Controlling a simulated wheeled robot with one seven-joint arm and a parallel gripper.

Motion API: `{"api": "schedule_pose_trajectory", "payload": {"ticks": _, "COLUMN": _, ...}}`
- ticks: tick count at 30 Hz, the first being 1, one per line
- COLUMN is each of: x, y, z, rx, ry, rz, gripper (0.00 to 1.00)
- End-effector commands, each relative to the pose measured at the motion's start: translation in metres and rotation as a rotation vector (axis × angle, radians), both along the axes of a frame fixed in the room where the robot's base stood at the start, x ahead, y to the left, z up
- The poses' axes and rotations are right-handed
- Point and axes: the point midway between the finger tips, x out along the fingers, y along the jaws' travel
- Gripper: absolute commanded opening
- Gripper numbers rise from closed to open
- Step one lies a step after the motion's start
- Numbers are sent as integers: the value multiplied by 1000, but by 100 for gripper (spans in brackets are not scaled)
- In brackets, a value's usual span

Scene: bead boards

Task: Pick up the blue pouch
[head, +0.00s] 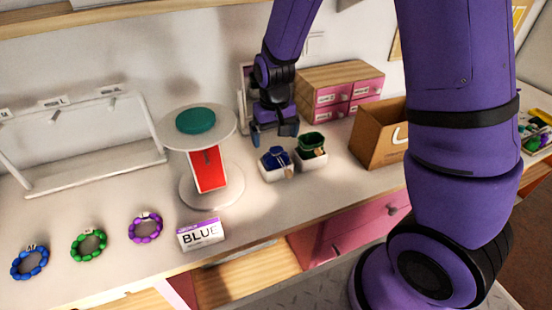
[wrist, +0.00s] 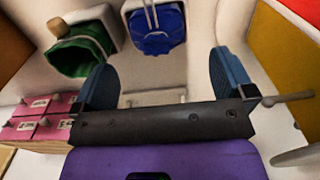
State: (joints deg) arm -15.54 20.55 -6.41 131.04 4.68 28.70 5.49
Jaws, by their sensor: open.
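The blue pouch (head: 274,158) sits in a small white tray (head: 272,175) on the counter, with a pale cord and tag at its front. In the wrist view the blue pouch (wrist: 157,28) is at the top middle, ahead of the fingers. My gripper (head: 276,137) is open and empty, just above and behind the pouch in the head view. In the wrist view my gripper (wrist: 165,80) shows its two blue fingers spread apart, with the pouch beyond their tips. I cannot tell the exact height gap.
A green pouch (head: 312,142) in its own tray stands close right of the blue one. A round white stand (head: 199,127) with a teal disc is at left. A cardboard box (head: 376,140) and pink drawers (head: 330,97) are at right. A "BLUE" card (head: 201,235) and bead rings lie in front.

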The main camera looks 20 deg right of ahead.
Motion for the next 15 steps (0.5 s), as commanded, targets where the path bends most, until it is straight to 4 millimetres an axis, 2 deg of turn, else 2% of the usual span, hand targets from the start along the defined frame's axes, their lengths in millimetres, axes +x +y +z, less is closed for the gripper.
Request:
{"api": "schedule_pose_trajectory", "payload": {"ticks": 3, "x": 0, "y": 0, "z": -15, "rx": 0, "ry": 1, "rz": 2, "gripper": 100}}
{"api": "schedule_pose_trajectory", "payload": {"ticks": 11, "x": 1, "y": -2, "z": -32, "rx": 0, "ry": 0, "rz": 0, "gripper": 100}}
{"api": "schedule_pose_trajectory", "payload": {"ticks": 15, "x": 1, "y": -5, "z": -51, "rx": 0, "ry": 3, "rz": -1, "gripper": 100}}
